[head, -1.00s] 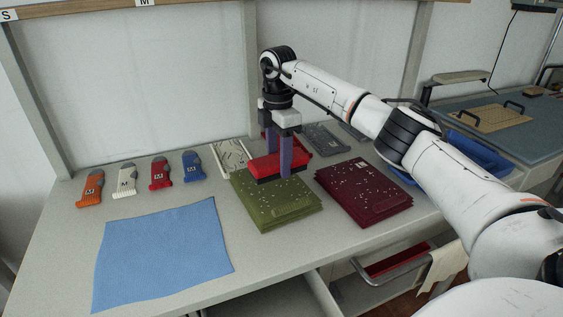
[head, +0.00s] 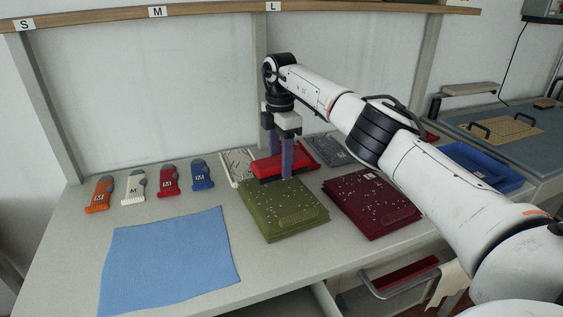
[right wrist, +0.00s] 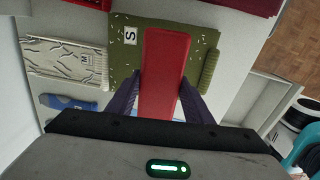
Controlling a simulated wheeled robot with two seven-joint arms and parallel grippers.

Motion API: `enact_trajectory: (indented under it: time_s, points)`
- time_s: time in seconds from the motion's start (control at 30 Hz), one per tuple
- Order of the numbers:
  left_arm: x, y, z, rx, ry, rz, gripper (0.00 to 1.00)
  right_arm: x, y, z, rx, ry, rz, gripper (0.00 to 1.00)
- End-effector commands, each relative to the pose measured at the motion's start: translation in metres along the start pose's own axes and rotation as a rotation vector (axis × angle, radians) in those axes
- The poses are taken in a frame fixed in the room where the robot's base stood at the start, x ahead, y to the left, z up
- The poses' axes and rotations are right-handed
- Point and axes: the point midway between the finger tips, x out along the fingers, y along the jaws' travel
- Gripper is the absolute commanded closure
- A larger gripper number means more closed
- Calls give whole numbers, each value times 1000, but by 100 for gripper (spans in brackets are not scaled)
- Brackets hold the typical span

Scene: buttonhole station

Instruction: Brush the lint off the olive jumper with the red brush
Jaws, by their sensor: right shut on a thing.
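The olive jumper (head: 285,222) lies folded on the table, with pale lint flecks on its top; it also shows in the right wrist view (right wrist: 122,62), with an S label and flecks on both sides of the brush. My right gripper (head: 281,166) points down, shut on the red brush (head: 265,168). The brush is over the jumper's far part in the head view; I cannot tell whether it touches the cloth. In the right wrist view the brush (right wrist: 166,70) lies between the two fingers (right wrist: 160,88) and hides the jumper's middle. My left gripper is not in view.
A maroon jumper (head: 372,205) with pale flecks lies right of the olive one. A blue cloth (head: 168,262) lies front left. A grey folded piece (head: 325,150) and a blue tray (head: 480,165) are further back.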

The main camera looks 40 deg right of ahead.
Motion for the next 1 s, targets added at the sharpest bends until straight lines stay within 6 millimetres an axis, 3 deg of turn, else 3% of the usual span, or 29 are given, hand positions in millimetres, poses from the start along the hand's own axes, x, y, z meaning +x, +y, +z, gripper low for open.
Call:
enact_trajectory:
  time_s: [0.17, 0.8, 1.0]
  points:
    - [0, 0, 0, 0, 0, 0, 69, -2, 0, 0, 0, 0, 1, 71]
    - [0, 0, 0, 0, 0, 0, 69, -53, 0, 0, 1, 1, 2, 71]
    - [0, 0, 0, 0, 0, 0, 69, -60, 0, 0, 1, 0, 1, 71]
